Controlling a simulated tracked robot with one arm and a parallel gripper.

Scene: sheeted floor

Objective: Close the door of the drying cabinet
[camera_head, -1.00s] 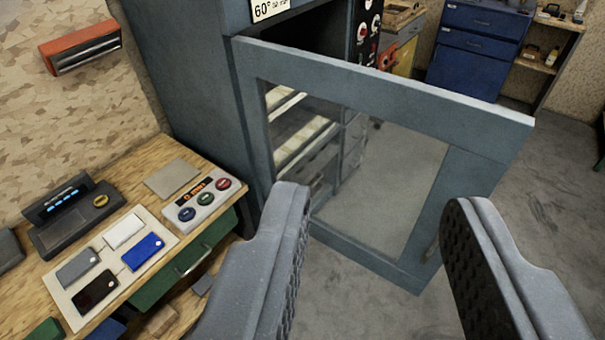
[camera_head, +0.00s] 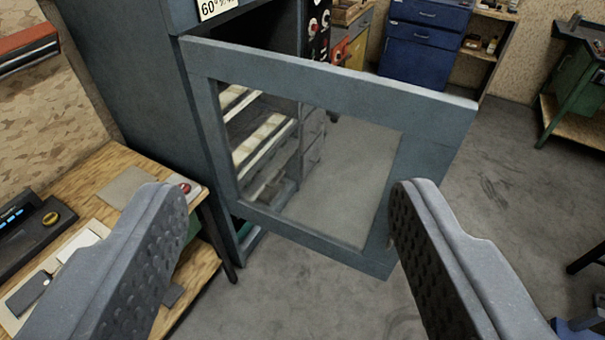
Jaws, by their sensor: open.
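The drying cabinet (camera_head: 135,75) is a tall grey-blue box at the upper left, with a "60°" label near its top. Its door (camera_head: 330,85), a grey-blue frame around a clear window, stands swung open toward the right. Light shelves or trays inside show through the window and the opening. My gripper (camera_head: 285,195) is open and empty, its two grey ridged fingers spread wide in the foreground. The right finger overlaps the door's lower right corner in the picture; I cannot tell whether they touch. The left finger covers part of the bench.
A wooden bench (camera_head: 205,262) with a dark device (camera_head: 30,228) and cards stands at the left. An orange-red fixture (camera_head: 40,45) is on the wall. Blue drawers (camera_head: 425,45) and a green-legged table (camera_head: 570,85) stand behind. The floor (camera_head: 500,180) right of the door is clear.

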